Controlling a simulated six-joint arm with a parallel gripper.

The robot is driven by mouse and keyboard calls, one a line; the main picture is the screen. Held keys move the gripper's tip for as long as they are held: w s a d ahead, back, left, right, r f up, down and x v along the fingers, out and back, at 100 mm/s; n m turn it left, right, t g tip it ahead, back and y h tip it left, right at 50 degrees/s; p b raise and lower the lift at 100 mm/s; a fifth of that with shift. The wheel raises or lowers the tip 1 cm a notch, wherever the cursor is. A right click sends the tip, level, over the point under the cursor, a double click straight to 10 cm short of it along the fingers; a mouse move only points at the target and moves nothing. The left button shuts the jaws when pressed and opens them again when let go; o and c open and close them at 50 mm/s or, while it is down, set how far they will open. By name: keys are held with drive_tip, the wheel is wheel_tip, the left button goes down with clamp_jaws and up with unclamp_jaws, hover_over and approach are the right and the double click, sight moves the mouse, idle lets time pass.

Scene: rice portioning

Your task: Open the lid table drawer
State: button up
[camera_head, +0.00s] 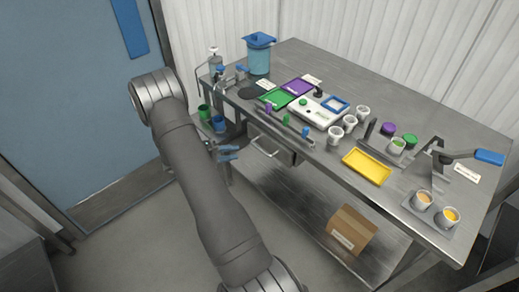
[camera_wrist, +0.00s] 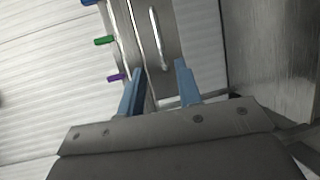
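The drawer (camera_head: 283,155) is under the table (camera_head: 425,92), near its left end, with a bar handle (camera_head: 262,150) on its front. It looks closed. In the wrist view, the drawer front (camera_wrist: 172,22) and its pale handle (camera_wrist: 155,35) lie ahead of the fingertips, the handle running lengthwise in the picture. My gripper (camera_head: 236,152) has blue fingers and is left of the handle in the head view. In the wrist view, my gripper (camera_wrist: 159,66) is open, with nothing between its fingers. The handle lines up with the gap between them; contact is not visible.
Green and blue cups (camera_head: 218,123) hang at the table's left end, close to my gripper. Coloured-handled tools stick out along the front edge, including a green one (camera_wrist: 104,41). A cardboard box (camera_head: 351,231) stands on the lower shelf. The floor before the drawer is clear.

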sight(260, 149)
drive_tip(key=x, duration=1.1)
drive_tip(key=shift+d, duration=0.25)
clamp_jaws()
